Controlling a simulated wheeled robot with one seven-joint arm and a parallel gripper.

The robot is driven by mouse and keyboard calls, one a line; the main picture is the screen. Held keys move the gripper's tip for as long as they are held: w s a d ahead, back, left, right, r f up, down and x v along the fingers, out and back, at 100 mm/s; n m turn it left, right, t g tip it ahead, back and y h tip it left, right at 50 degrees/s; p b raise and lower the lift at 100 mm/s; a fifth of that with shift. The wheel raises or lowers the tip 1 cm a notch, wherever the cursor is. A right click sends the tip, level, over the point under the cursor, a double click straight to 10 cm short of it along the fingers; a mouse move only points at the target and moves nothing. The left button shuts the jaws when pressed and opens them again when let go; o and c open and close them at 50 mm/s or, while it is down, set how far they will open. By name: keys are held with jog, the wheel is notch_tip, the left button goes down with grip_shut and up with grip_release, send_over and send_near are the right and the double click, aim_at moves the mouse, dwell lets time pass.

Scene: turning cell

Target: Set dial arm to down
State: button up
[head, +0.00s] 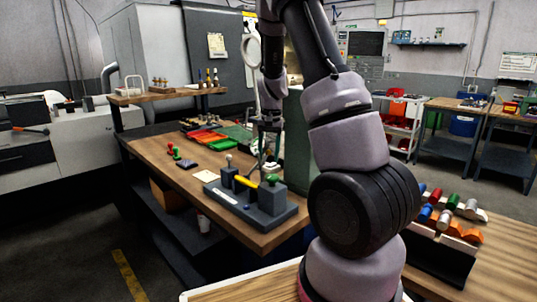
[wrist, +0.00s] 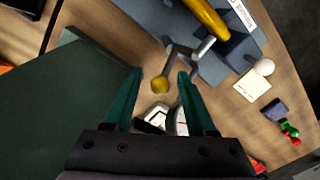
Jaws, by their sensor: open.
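In the wrist view the yellow bar (wrist: 207,18) is at the top. A grey bracket-like arm (wrist: 178,52) shows just beyond my fingertips, and a yellow ball (wrist: 160,85) lies between the fingers. A white-faced dial (wrist: 181,122) is partly hidden by my gripper body. I cannot tell for sure which piece is the dial arm or which way it points. My gripper (wrist: 160,74) is open, with nothing clamped; it also shows above the bench (head: 268,128).
A dark green upright block (head: 300,140) stands close right of my gripper; it fills the left of the wrist view. A white ball knob (wrist: 264,67) and a pale card (wrist: 252,85) are near the fixture. Red and green trays (head: 202,141) lie farther back.

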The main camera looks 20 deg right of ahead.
grip_shut()
dwell(1.4)
